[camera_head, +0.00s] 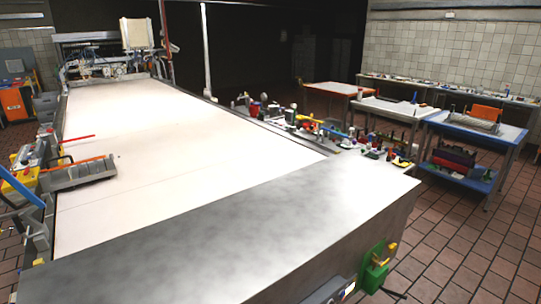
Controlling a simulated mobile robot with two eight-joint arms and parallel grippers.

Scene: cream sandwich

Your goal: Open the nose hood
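A large grey metal cover, which looks like the nose hood (230,235), spans the near end of the long white conveyor belt (190,150). Its top is flat and smooth and it lies closed over the belt's end. Its right end face drops down towards the floor. A green and yellow fitting (376,270) sits low on that right side. No handle shows on the top. Neither of my grippers can be made out in the head view.
A tool rail (300,128) crowded with small items runs along the belt's right side. A grey tray-like tool (78,175) lies at the belt's left edge. Several tables, one a blue-edged table (470,125), stand at right. Brown tiled floor (455,235) is free at the lower right.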

